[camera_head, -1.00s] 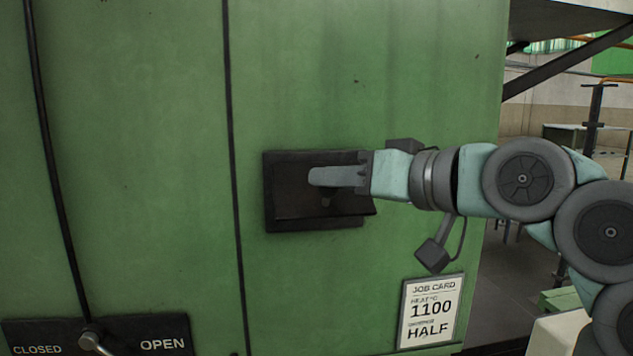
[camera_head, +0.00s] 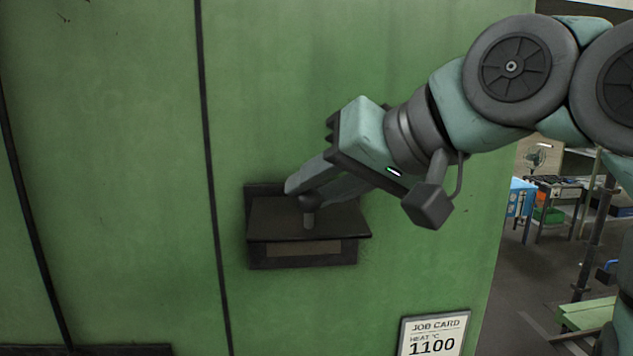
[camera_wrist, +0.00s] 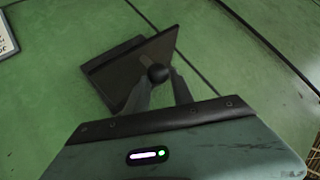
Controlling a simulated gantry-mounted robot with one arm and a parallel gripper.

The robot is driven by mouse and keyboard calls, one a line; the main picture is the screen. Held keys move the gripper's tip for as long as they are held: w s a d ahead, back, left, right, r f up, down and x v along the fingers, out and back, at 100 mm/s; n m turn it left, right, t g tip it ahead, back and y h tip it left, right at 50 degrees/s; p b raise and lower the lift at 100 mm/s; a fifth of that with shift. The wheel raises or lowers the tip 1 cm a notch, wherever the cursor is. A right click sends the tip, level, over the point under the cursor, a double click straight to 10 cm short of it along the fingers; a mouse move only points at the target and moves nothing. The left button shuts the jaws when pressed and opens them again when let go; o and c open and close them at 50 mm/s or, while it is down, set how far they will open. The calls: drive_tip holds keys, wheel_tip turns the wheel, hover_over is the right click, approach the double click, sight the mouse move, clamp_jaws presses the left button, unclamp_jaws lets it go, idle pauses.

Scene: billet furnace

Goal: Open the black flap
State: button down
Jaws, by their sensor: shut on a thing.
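The black flap (camera_head: 275,220) is on the green furnace wall, left of centre in the head view. It is swung outward and up from its dark frame (camera_head: 300,258), with a narrow opening showing below its lower edge. A round dark knob (camera_head: 310,200) on a short stem stands out from the flap. My gripper (camera_head: 308,196) comes from the upper right with its fingers shut on the knob. In the wrist view the flap (camera_wrist: 142,70) is tilted, and the knob (camera_wrist: 157,73) sits between my two fingertips.
A job card (camera_head: 435,335) is fixed low on the wall at right. Dark vertical seams (camera_head: 210,150) run down the green panel. Beyond the wall's right edge are a workbench (camera_head: 560,185) and a green bench (camera_head: 585,315). The wall around the flap is clear.

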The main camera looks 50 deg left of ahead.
drive_tip(key=shift+a, duration=0.1)
drive_tip(key=c, duration=1.1)
unclamp_jaws()
drive_tip(key=shift+r, duration=0.1)
